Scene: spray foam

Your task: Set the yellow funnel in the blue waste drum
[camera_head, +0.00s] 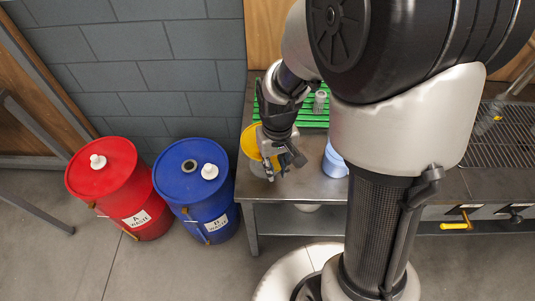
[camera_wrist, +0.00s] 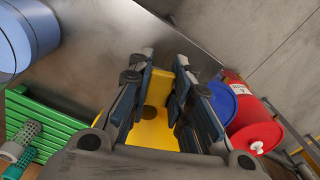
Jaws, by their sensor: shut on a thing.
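The yellow funnel (camera_head: 249,139) is at the left end of the metal table in the head view, partly hidden by my gripper (camera_head: 288,161). In the wrist view, my gripper (camera_wrist: 166,88) is shut on a yellow part of the funnel (camera_wrist: 150,132), which lies between the two dark fingers. I cannot tell whether the funnel touches the table. The blue waste drum (camera_head: 200,211) stands on the floor left of the table, with a dark round opening and a white cap on its lid. It also shows in the wrist view (camera_wrist: 222,101), right of the fingers.
A red drum (camera_head: 124,191) stands left of the blue one. The metal table (camera_head: 318,187) carries a green ribbed rack (camera_head: 314,119), a grey fitting (camera_head: 319,101) and a light blue container (camera_head: 334,161). A block wall is behind. Floor in front of the drums is clear.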

